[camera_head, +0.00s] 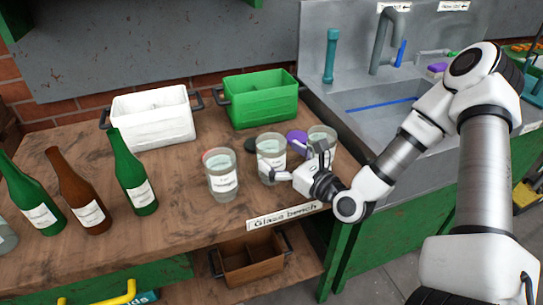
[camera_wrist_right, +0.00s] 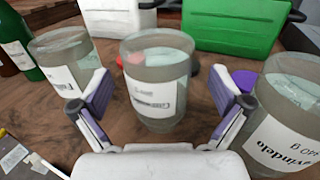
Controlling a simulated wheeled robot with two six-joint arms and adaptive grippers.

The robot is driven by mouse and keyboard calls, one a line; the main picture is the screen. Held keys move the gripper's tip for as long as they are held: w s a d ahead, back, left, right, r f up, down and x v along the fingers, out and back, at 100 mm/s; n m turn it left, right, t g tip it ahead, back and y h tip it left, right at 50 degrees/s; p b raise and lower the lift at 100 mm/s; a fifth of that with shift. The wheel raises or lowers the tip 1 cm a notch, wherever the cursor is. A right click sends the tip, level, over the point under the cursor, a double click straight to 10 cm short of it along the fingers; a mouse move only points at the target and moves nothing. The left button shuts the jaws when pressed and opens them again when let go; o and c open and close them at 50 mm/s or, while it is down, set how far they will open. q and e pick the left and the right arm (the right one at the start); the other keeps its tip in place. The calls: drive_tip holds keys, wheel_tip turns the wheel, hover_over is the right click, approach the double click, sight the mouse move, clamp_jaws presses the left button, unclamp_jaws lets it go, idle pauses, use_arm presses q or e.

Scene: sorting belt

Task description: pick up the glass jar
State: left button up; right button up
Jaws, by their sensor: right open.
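Three clear glass jars with white labels stand upright in a row on the wooden bench: a left jar (camera_head: 222,178), a middle jar (camera_head: 270,151) and a right jar (camera_head: 321,135). My right gripper (camera_head: 301,164) is open and low over the bench in front of the middle jar. In the right wrist view, the middle jar (camera_wrist_right: 158,85) stands ahead between the spread fingers (camera_wrist_right: 161,92); I cannot tell if they touch it. The left jar (camera_wrist_right: 66,68) and right jar (camera_wrist_right: 285,115) flank the fingers closely. My left gripper is not in view.
A white crate (camera_head: 153,123) and a green crate (camera_head: 262,105) stand behind. Green bottles (camera_head: 134,180) and a brown bottle (camera_head: 80,195) stand left. A purple lid (camera_head: 297,137) and a dark lid (camera_head: 250,145) lie behind the jars. A sink (camera_head: 385,103) is at right.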

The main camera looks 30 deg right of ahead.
drive_tip(key=w, duration=0.3)
drive_tip(key=shift+a, duration=0.4)
drive_tip(key=shift+d, duration=0.1)
drive_tip(key=c, duration=1.4)
